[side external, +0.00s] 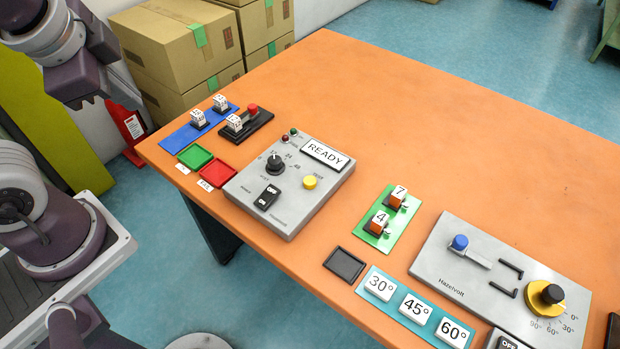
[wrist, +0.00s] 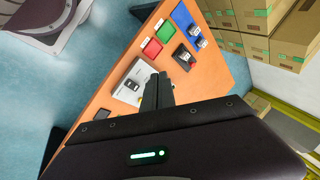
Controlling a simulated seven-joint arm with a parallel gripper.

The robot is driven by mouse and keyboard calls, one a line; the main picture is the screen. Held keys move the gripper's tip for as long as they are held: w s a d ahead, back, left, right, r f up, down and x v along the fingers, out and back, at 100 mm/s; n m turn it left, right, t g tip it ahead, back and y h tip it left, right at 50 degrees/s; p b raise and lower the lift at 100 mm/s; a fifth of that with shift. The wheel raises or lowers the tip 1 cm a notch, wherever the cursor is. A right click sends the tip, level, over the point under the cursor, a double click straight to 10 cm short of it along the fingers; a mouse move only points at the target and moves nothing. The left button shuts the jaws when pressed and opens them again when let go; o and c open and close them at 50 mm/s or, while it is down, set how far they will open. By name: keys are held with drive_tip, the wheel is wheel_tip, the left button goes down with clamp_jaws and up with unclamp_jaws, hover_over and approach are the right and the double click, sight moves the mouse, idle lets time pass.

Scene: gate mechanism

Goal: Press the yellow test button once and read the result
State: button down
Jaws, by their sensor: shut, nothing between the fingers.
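The yellow test button (side external: 309,182) sits on the right part of a grey tester box (side external: 262,225), near its READY display (side external: 325,154). The box also carries a black knob (side external: 274,165), a black rocker switch (side external: 268,196) and two small lamps, one dark red (side external: 284,138) and one green (side external: 293,132). My gripper (wrist: 158,83) is shut and empty, high above the table and apart from the button.
Green (side external: 195,156) and red (side external: 218,173) trays, a blue mat (side external: 184,136) with labelled blocks and a black fixture (side external: 246,126) stand behind the box. A green plate (side external: 385,240), angle tiles (side external: 414,308) and a Hazelvolt panel (side external: 450,265) lie right. The table's far side is clear.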

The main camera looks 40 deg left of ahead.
drive_tip(key=w+a+f+m+t+y, duration=0.1)
drive_tip(key=w+a+f+m+y, duration=0.1)
drive_tip(key=w+m, duration=0.7)
drive_tip(key=m+t+h, duration=0.4)
drive_tip(key=m, duration=2.4)
hover_over(307, 183)
wheel_tip(307, 183, down, 15)
drive_tip(key=shift+d, duration=0.1)
drive_tip(key=shift+f, duration=4.45)
drive_tip(key=shift+f, duration=0.4)
